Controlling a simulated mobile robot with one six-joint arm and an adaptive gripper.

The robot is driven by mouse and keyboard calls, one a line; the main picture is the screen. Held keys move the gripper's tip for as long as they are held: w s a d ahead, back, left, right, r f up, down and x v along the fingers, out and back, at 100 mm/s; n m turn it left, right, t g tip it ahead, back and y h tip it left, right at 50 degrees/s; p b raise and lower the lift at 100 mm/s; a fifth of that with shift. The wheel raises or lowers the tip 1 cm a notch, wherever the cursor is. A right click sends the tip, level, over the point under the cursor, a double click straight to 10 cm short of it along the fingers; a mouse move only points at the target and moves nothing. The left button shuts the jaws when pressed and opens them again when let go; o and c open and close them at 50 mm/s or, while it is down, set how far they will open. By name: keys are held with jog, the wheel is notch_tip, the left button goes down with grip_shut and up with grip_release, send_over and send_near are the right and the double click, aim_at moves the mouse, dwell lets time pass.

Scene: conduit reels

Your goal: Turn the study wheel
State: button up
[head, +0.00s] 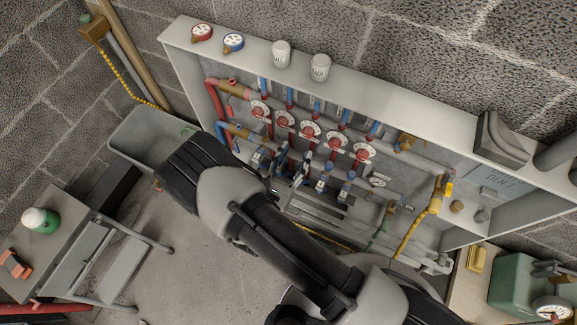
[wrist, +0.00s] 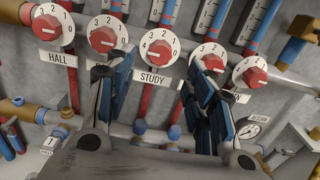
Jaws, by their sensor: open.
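The study wheel (wrist: 160,49) is a red knob on a white numbered dial, third in a row of several, with the STUDY label (wrist: 153,79) below it. It also shows in the head view (head: 309,131). I cannot read which number it points to. My gripper (wrist: 158,72) is open and empty in the wrist view. Its two dark blue-padded fingers stand apart, one to the lower left and one to the lower right of the study wheel. The fingers overlap the edges of the neighbouring dials in the picture; touch cannot be told.
The hall wheel (wrist: 47,26) and other red wheels sit close on both sides. Red and blue pipes run between them. The wheels sit in a white-framed cabinet (head: 390,88). A pressure gauge (wrist: 249,130) is at lower right. A grey trough (head: 128,140) stands left of the cabinet.

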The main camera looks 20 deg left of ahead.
jog(key=shift+s+a, duration=0.1)
jog(key=shift+s, duration=2.15)
